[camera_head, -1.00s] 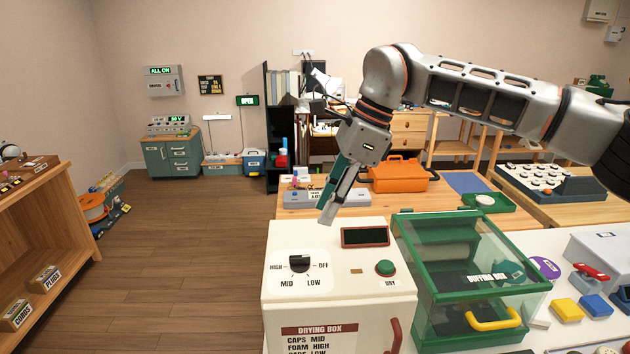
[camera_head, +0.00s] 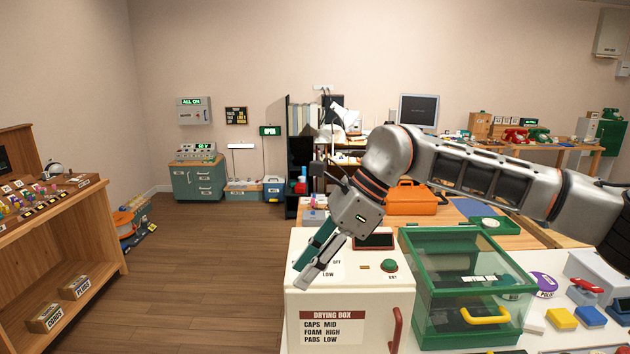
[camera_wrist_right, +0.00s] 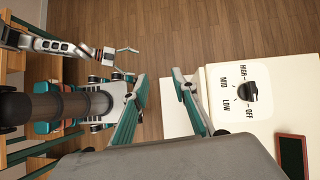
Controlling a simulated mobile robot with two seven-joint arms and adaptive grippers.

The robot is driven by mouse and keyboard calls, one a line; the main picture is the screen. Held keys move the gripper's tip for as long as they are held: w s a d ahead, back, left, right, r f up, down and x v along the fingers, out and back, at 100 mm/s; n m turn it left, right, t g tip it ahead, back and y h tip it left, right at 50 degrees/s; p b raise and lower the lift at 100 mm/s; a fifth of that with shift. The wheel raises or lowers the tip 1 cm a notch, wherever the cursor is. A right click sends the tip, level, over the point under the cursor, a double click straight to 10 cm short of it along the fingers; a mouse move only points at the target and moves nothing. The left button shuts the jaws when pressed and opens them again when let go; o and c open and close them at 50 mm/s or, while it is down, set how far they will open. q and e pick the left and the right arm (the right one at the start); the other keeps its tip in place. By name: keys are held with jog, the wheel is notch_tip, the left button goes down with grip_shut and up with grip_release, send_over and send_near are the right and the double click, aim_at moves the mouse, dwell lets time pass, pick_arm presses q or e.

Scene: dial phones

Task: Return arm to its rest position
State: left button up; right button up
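My right arm (camera_head: 480,175) reaches in from the right in the head view. Its gripper (camera_head: 312,265) points down and left over the top of the cream drying box (camera_head: 349,318), and covers most of the dial there. In the right wrist view the two fingers of this gripper (camera_wrist_right: 163,78) stand well apart with nothing between them. The black dial knob (camera_wrist_right: 249,92) shows beside them, clear of the fingers, on its white HIGH, MID, LOW, OFF plate. My left arm (camera_wrist_right: 50,45) shows at the top left of the wrist view, its small gripper (camera_wrist_right: 131,61) with fingers spread.
A green clear-sided case (camera_head: 467,290) with a yellow handle stands right of the drying box. An orange toolbox (camera_head: 409,198) sits on the wooden table behind. A wooden shelf (camera_head: 70,245) stands at the left. Wooden floor (camera_head: 200,270) is open between shelf and box.

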jog(key=s+a+g+y, duration=0.2)
jog(key=s+a+y, duration=0.5)
jog(key=a, duration=0.5)
notch_tip(320, 180, up, 8)
jog(key=s+a+m+t+y, duration=0.2)
jog(key=m+t+y, duration=0.1)
jog(key=m+y, duration=0.45)
jog(key=w+d+m+t+h, duration=0.4)
jog(key=w+d+m+t, duration=0.55)
jog(key=m+t, duration=0.7)
jog(key=w+d+f+m+t+h, duration=0.1)
jog(key=d+f+m+t+h, duration=0.2)
jog(key=d+f+m+h, duration=1.35)
jog(key=s+d+f+m+g+h, duration=0.1)
jog(key=s+d+f+m+g, duration=0.2)
jog(key=d+f, duration=0.4)
jog(key=s+d+f+m+g+h, duration=0.1)
jog(key=s+d+f+g+h, duration=0.15)
jog(key=s+d+f, duration=0.45)
jog(key=s+d+f+m+g+h, duration=0.25)
jog(key=s+d+f+g, duration=0.55)
jog(key=s+d, duration=0.55)
jog(key=a+f+m+t+y, duration=0.3)
jog(key=a+f+y, duration=0.4)
jog(key=a+f, duration=0.8)
notch_tip(320, 180, down, 2)
jog(key=shift+s+a+f+m+t, duration=0.15)
jog(key=shift+a+m+t, duration=0.25)
jog(key=shift+t, duration=0.3)
